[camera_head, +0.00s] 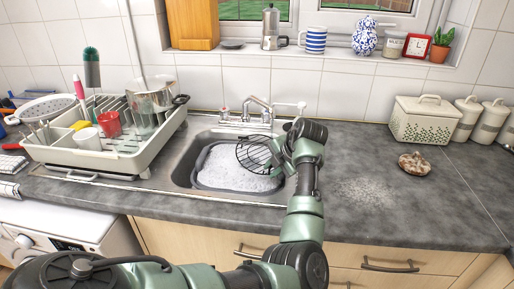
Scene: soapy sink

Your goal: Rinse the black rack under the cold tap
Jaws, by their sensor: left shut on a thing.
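The black rack (253,154) is a round wire rack, tilted over the soapy basin (215,172) on its right side. My left gripper (281,151) is shut on the rack's right edge; its fingers are small and partly hidden by the wrist. The mixer tap (262,108) stands at the back of the sink, behind and above the rack. I cannot tell whether water runs from it. My right gripper is not in view.
A cream dish drainer (110,158) with cups, a pot and a brush stands left of the sink. A lidded cream box (432,120) and canisters (465,120) stand at the right. A brown item (414,162) lies on the worktop.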

